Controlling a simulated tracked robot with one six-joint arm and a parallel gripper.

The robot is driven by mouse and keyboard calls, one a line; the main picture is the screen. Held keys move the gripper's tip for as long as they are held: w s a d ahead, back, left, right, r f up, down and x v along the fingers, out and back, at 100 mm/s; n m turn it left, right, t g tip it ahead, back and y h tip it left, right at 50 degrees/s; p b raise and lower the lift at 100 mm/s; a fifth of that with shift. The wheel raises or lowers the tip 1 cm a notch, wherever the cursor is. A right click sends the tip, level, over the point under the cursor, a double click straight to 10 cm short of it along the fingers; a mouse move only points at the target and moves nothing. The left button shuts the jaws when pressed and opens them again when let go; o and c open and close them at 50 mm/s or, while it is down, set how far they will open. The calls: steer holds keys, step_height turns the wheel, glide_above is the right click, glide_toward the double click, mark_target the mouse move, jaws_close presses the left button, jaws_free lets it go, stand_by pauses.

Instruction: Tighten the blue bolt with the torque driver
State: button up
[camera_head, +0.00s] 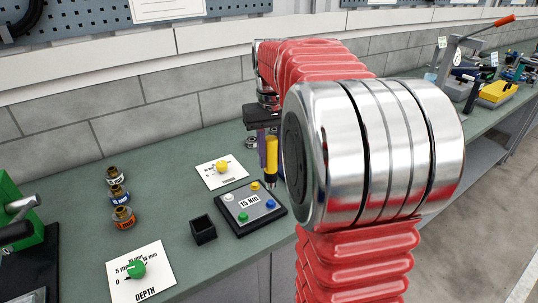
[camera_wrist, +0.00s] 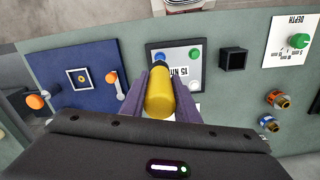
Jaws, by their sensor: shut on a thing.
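My gripper (camera_head: 264,140) is shut on the torque driver, which has a yellow handle (camera_head: 271,155) and a dark tip pointing down. In the wrist view the yellow handle (camera_wrist: 160,95) sits between my two purple fingers (camera_wrist: 158,98). The blue bolt (camera_head: 270,204) is at the right of the light plate marked 15 NM (camera_head: 250,203). The driver tip appears above the plate's far right part, near the blue bolt; contact cannot be told. In the wrist view the blue bolt (camera_wrist: 160,57) shows just beyond the driver. Yellow (camera_head: 255,185), green (camera_head: 243,217) and white (camera_head: 228,198) bolts are on the plate.
A small black open box (camera_head: 203,229) stands left of the plate. A card with a yellow knob (camera_head: 222,167) lies behind; a DEPTH card with a green knob (camera_head: 136,268) lies front left. A blue panel (camera_wrist: 72,97) shows in the wrist view.

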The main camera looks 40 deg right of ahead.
mark_target(271, 173)
steer(key=shift+f, duration=0.1)
steer(key=shift+f, duration=2.7)
steer(key=shift+f, duration=0.25)
steer(key=shift+r, duration=0.1)
stand_by(0.3)
steer(key=shift+r, duration=2.5)
